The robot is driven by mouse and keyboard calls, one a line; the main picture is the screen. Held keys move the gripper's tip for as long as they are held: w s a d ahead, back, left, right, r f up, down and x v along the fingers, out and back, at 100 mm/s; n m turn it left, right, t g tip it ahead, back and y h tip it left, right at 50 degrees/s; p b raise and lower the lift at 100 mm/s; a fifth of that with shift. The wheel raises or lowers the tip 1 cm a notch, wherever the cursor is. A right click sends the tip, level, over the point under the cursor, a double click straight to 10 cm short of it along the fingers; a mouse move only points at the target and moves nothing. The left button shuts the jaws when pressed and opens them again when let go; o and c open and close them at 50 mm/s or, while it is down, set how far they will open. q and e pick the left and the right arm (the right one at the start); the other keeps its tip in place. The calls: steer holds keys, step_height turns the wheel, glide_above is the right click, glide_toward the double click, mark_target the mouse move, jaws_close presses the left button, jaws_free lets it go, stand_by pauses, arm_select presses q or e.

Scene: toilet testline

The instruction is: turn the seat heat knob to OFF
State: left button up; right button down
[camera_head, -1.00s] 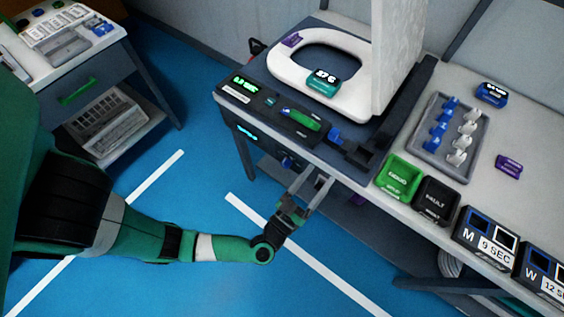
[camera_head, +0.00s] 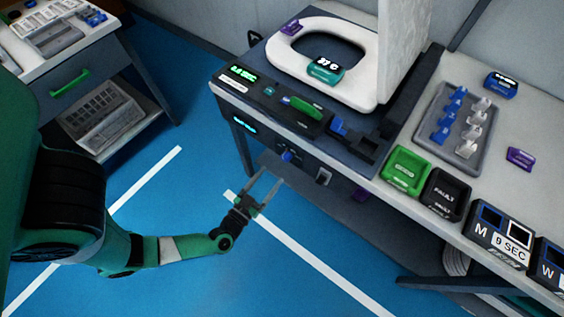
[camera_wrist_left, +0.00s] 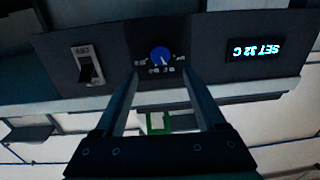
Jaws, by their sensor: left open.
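The seat heat knob (camera_head: 288,156) is a small blue dial on the dark front panel under the bench edge. In the left wrist view the knob (camera_wrist_left: 160,56) shows upside down, with a light pointer line and small white marks around it that are too small to read. My left gripper (camera_head: 266,183) is open and empty, a little short of the panel and below left of the knob. In the left wrist view its two fingers (camera_wrist_left: 165,82) reach toward the panel, with the knob just beyond and between the tips, apart from them. My right gripper is not in view.
A rocker switch (camera_wrist_left: 88,68) and a lit "SET 32 C" display (camera_wrist_left: 266,50) flank the knob. Above, the bench carries a white toilet seat (camera_head: 283,62), a green tray (camera_head: 405,170) and a black tray (camera_head: 446,194). The blue floor before the panel is clear.

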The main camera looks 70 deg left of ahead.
mark_target(284, 159)
arm_select(q)
steer(key=b+x, duration=0.2)
steer(key=x, duration=0.5)
steer(key=shift+w+a+b, duration=0.1)
steer(key=shift+a+b, duration=0.1)
steer(key=shift+b, duration=0.1)
steer(key=shift+w+a, duration=0.15)
steer(key=shift+w, duration=0.1)
jaws_close()
